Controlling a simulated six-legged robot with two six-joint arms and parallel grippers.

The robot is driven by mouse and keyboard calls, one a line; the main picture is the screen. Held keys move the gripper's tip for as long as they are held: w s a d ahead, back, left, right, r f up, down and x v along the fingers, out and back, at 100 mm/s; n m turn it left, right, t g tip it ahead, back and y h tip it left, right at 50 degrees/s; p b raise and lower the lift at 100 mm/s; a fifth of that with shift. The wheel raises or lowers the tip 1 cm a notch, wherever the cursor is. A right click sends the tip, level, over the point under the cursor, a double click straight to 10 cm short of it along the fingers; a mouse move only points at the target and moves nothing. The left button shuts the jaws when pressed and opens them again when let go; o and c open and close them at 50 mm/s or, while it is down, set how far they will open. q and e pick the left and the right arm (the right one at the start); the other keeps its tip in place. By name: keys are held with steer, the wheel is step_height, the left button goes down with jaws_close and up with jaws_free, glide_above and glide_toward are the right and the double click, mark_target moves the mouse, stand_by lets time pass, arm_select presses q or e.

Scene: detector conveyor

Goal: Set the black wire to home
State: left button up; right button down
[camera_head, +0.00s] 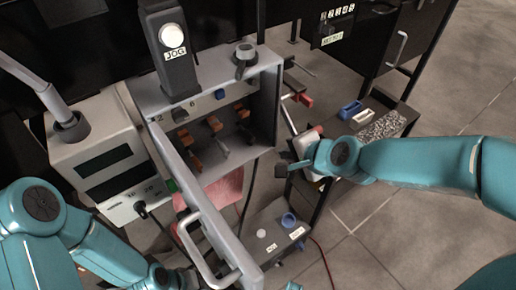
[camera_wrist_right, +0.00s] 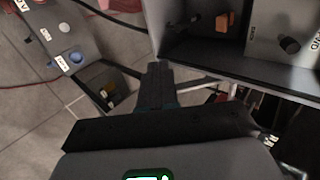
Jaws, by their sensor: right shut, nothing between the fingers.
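A black plug (camera_head: 140,208) with a dark cable sits at the lower front of the light grey meter box, left of the open grey cabinet (camera_head: 262,100). I cannot tell if it is the task's black wire. A black plug-like piece (camera_wrist_right: 289,45) shows on a labelled panel in the right wrist view, beside an orange one (camera_wrist_right: 223,21). My right gripper (camera_head: 281,171) is shut and empty, just outside the cabinet's right side. Its dark fingers (camera_wrist_right: 158,80) show in the right wrist view. My left arm is at the lower left; its fingers are out of view.
The cabinet's open door (camera_head: 190,185) with its handle stands toward me. Orange-handled parts (camera_head: 214,124) are inside. A pink cloth (camera_head: 222,190) hangs below. A grey box with a blue button (camera_head: 289,219) stands low in front.

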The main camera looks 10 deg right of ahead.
steer(key=b, duration=0.2)
glide_toward(249, 136)
step_height(249, 136, down, 6)
steer(key=w, duration=0.3)
steer(key=shift+a, duration=0.4)
steer(key=shift+r, duration=0.1)
